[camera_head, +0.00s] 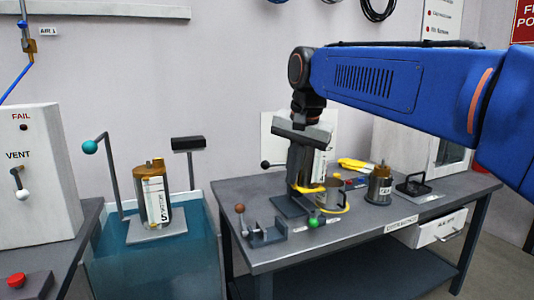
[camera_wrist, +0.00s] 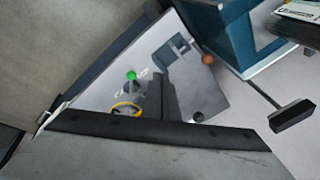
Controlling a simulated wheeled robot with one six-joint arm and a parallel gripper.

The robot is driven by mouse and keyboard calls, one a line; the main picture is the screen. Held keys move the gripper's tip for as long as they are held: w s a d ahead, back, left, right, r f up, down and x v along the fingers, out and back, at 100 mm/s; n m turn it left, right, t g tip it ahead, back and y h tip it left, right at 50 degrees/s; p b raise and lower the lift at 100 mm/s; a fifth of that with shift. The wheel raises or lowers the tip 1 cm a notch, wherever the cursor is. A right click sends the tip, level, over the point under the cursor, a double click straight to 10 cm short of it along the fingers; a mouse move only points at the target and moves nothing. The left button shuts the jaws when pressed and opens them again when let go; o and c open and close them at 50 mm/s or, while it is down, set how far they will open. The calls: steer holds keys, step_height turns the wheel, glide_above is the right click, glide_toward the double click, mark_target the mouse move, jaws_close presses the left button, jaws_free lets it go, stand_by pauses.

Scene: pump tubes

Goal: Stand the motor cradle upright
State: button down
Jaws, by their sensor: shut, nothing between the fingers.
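My gripper (camera_head: 303,133) is shut and empty at the end of the blue arm, above the bench. A dark upright cylinder-like piece with a white label (camera_head: 299,165) shows just below it, over a dark base plate (camera_head: 288,207); it looks like the motor cradle, but I cannot tell for sure. Whether the gripper touches it cannot be told. In the wrist view, the gripper's wide grey body with a black edge (camera_wrist: 155,134) fills the bottom and hides part of the bench. A tall dark piece (camera_wrist: 160,93) rises beyond that edge.
A grey bench (camera_head: 350,225) carries a clamp (camera_head: 267,234), a green ball handle (camera_head: 313,222), a brown ball handle (camera_head: 240,208), a metal cup (camera_head: 328,197) with yellow around it, and another canister (camera_head: 380,187). A teal tank (camera_head: 190,255) stands left, with a labelled canister (camera_head: 154,200) above it.

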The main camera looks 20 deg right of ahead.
mark_target(267, 163)
steer(key=w+r+m+g, duration=0.1)
steer(key=w+r+m, duration=0.7)
steer(key=w+r, duration=0.7)
steer(key=x, duration=1.5)
steer(key=shift+w+d+f, duration=0.1)
steer(key=shift+w+d, duration=0.2)
steer(key=shift+w, duration=0.05)
steer(key=shift+f, duration=0.2)
